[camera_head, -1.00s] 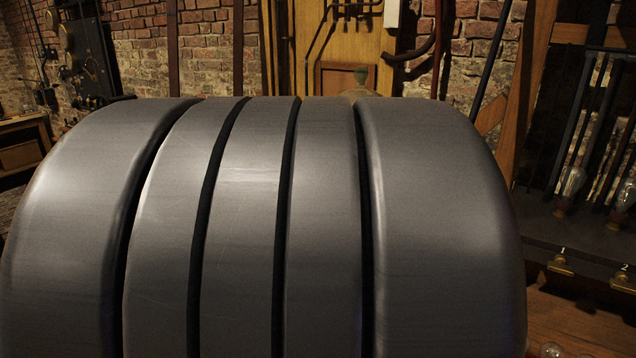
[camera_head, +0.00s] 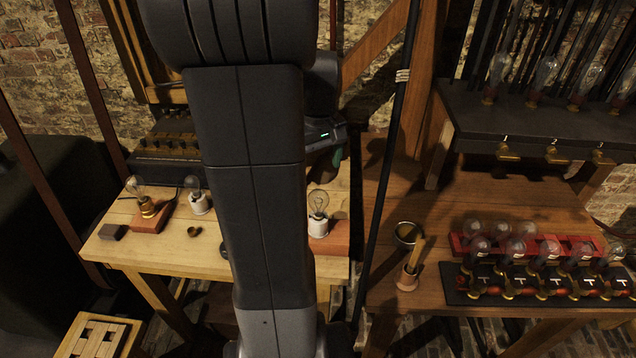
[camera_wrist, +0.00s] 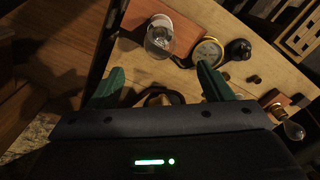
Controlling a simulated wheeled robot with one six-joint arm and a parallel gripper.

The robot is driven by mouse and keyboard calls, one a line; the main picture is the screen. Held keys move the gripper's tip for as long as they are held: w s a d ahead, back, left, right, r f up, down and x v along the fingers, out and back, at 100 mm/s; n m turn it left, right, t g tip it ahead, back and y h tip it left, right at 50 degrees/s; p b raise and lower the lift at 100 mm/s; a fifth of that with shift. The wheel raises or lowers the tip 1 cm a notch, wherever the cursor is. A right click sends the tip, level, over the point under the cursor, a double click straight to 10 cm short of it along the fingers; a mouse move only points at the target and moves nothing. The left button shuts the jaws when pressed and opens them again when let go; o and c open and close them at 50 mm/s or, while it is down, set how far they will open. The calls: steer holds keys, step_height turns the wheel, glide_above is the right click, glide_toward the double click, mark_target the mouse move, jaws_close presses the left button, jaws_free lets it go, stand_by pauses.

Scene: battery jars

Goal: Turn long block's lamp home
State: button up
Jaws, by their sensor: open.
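The long reddish block (camera_wrist: 188,22) lies on the pale bench, with a clear-bulb lamp (camera_wrist: 159,42) in a white socket on it. In the head view the block (camera_head: 335,238) and its lamp (camera_head: 319,204) show just right of my arm, which hides part of the block. My gripper (camera_wrist: 160,68) is open and empty, its green fingers spread wide with the lamp beyond them, between the tips in the picture. In the head view only a bit of green finger (camera_head: 337,157) shows, above the lamp. I cannot tell how far the fingers are from the bulb.
Left of my arm stand a brass-socket lamp (camera_head: 147,206) on a shorter block, a white-socket lamp (camera_head: 197,196) and a dark small block (camera_head: 112,232). A round brass-rimmed piece (camera_wrist: 208,51) lies near the long block. A darker bench (camera_head: 440,250) at right holds a lamp rack (camera_head: 455,297).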

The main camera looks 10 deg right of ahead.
mark_target(319, 191)
step_height(319, 191, down, 9)
steer(key=shift+r, duration=0.1)
steer(key=shift+c, duration=0.3)
steer(key=c, duration=1.1)
steer(key=m, duration=0.4)
steer(key=shift+m, duration=1.2)
steer(key=m, duration=0.2)
steer(key=shift+m, duration=0.3)
steer(key=m, duration=0.3)
steer(key=shift+m, duration=0.4)
